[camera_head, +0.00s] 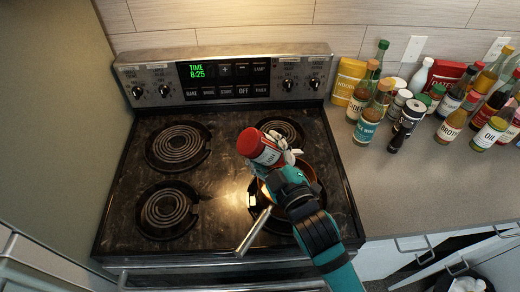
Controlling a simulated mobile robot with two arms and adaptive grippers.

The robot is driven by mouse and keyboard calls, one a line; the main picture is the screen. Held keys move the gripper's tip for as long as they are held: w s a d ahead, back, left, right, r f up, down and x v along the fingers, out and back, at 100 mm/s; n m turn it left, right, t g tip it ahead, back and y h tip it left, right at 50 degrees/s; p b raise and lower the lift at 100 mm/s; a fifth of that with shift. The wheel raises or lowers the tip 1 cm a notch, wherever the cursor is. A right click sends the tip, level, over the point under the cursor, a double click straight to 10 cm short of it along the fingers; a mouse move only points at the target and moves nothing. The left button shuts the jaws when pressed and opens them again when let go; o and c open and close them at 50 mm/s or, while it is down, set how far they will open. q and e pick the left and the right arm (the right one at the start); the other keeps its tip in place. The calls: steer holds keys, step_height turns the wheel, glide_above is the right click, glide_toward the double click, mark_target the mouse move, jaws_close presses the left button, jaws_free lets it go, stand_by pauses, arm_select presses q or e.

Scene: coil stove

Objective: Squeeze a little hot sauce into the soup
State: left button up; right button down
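My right gripper (287,160) comes in from the lower right on a teal arm. It is shut on a bottle with a red cap (249,142) and a pale label, seemingly the hot sauce (268,154). The bottle is tilted, its cap end up and to the left, above the right side of the stove. Below the gripper, a pan (318,184) stands on the front right burner, its metal handle toward the lower left. Only a bit of its orange-brown inside shows; the arm hides the rest, so the soup is hard to make out. My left gripper is not in view.
The coil stove (215,215) has free burners at front left (168,210), back left (178,147) and back right. Several sauce bottles and jars (367,122) crowd the right counter (385,200). Its front part is clear. A wall bounds the stove's left side.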

steer(key=shift+w+d+r+m, duration=0.1)
steer(key=shift+d+r+m, duration=0.2)
steer(key=shift+m, duration=0.2)
steer(key=c, duration=1.1)
jaws_free()
steer(key=shift+c, duration=1.2)
steer(key=a+f+n+b, duration=0.1)
steer(key=f+n, duration=0.1)
steer(key=a+f+n+b, duration=0.1)
steer(key=f+n, duration=0.1)
steer(key=n, duration=0.1)
steer(key=s+a+f+n+b, duration=0.1)
steer(key=f+n, duration=0.1)
steer(key=shift+a+f, duration=0.15)
steer(key=shift+a, duration=0.2)
steer(key=shift+c, duration=1.2)
steer(key=a+n+p, duration=0.1)
steer(key=n, duration=0.4)
steer(key=a+n+h+p, duration=0.1)
steer(key=n, duration=0.4)
steer(key=s+a+n+t+p, duration=0.1)
steer(key=n, duration=0.3)
steer(key=shift+f+n+h, duration=0.25)
steer(key=shift+n+h, duration=0.05)
steer(key=shift+n, duration=0.1)
